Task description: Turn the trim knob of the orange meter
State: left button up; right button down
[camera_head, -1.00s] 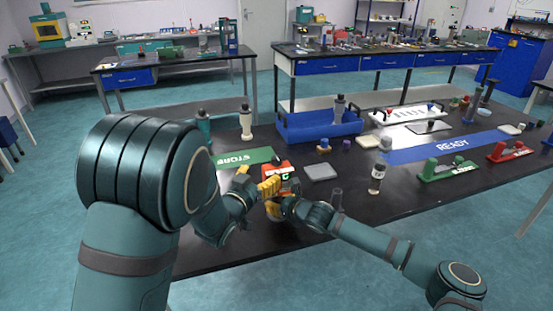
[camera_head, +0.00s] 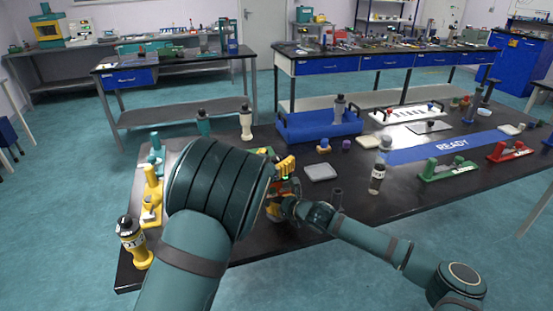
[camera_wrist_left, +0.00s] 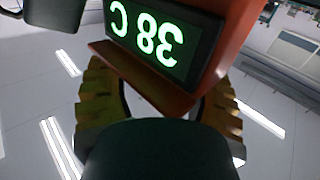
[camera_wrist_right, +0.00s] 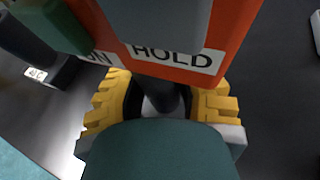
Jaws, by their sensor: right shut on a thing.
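The orange meter shows in the left wrist view (camera_wrist_left: 237,25), with its lit green display (camera_wrist_left: 150,35) reading 38 C upside down. In the right wrist view the meter (camera_wrist_right: 235,28) bears a HOLD label. My right gripper (camera_wrist_right: 162,98) is shut on the meter's dark lower part, below the orange body. My left gripper (camera_head: 286,166) is over the meter's top in the head view. Its fingers are apart on either side of the meter in the left wrist view (camera_wrist_left: 160,105), and it looks open. The trim knob cannot be made out. My arms hide most of the meter in the head view.
A grey pad (camera_head: 320,172) and a dark-capped bottle (camera_head: 376,180) are right of the grippers. A blue tray (camera_head: 310,127) stands behind. The blue READY strip (camera_head: 420,153) has bare room.

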pick_arm(q)
grip_shut()
jog(key=shift+r+n+t+y, duration=0.1)
jog(key=shift+n+t+y, duration=0.5)
jog(key=shift+y, duration=0.4)
pick_arm(e)
jog(key=shift+f, duration=0.1)
pick_arm(q)
jog(key=shift+n+y, duration=0.6)
jog(key=shift+y, duration=0.2)
jog(key=shift+n+t+y, duration=0.4)
jog(key=shift+n+y, duration=1.3)
jog(key=shift+y, duration=0.9)
jog(key=shift+o, duration=1)
grip_release()
